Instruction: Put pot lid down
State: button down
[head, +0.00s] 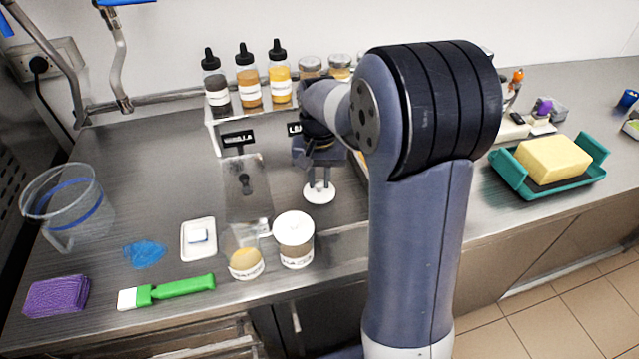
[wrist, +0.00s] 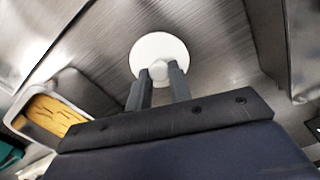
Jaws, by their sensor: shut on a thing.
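The pot lid (head: 319,193) is a small white disc with a knob on top. My gripper (head: 320,180) is shut on the knob and points down over the steel counter (head: 150,150). In the wrist view the lid (wrist: 158,52) shows as a white round disc, with the two grey fingers of my gripper (wrist: 160,76) on either side of its knob. I cannot tell whether the lid touches the counter or hangs just above it. A white-topped pot (head: 294,241) stands at the front, left of the lid. Part of the counter is hidden behind my arm.
A tub with yellow contents (head: 245,262) stands left of the white-topped pot. Sauce bottles (head: 247,82) stand on a white shelf behind. A clear jug (head: 70,210), a green brush (head: 170,291) and a purple sponge (head: 57,296) are at left. A teal tray (head: 537,189) holds a yellow block at right.

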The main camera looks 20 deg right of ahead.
aim_at(319, 182)
jog(key=shift+f, duration=1)
jog(key=shift+f, duration=0.15)
jog(key=c, duration=1.3)
grip_release()
notch_tip(319, 182, up, 12)
jog(key=shift+r, duration=0.2)
